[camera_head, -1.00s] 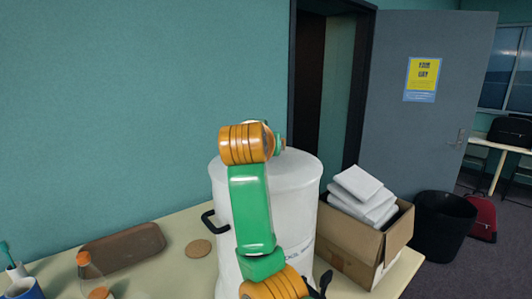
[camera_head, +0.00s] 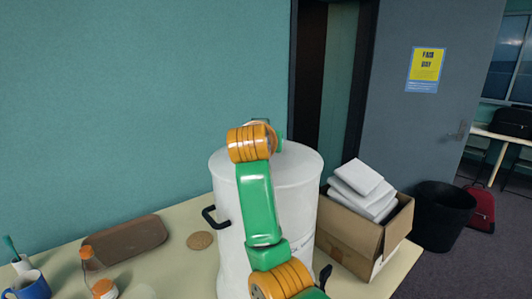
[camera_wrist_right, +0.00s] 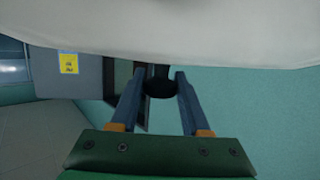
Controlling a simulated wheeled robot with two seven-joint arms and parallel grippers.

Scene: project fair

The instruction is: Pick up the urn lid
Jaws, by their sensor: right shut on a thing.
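The white urn (camera_head: 232,235) stands on the table with black side handles. Its white lid (camera_head: 295,165) shows at the top, partly covered by my right arm; I cannot tell whether it is raised off the rim. In the right wrist view the pale lid (camera_wrist_right: 230,30) fills the top. Its black knob (camera_wrist_right: 160,84) sits between the two fingers of my right gripper (camera_wrist_right: 160,88), which is shut on it. In the head view that gripper is hidden behind my arm. My left gripper is not in view.
A cardboard box (camera_head: 350,238) with white packages (camera_head: 362,187) stands close right of the urn. A brown tray (camera_head: 125,243), a round coaster (camera_head: 200,240), an orange-capped bottle (camera_head: 103,288) and a blue mug (camera_head: 32,285) are left. A black bin (camera_head: 442,215) stands beyond the table.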

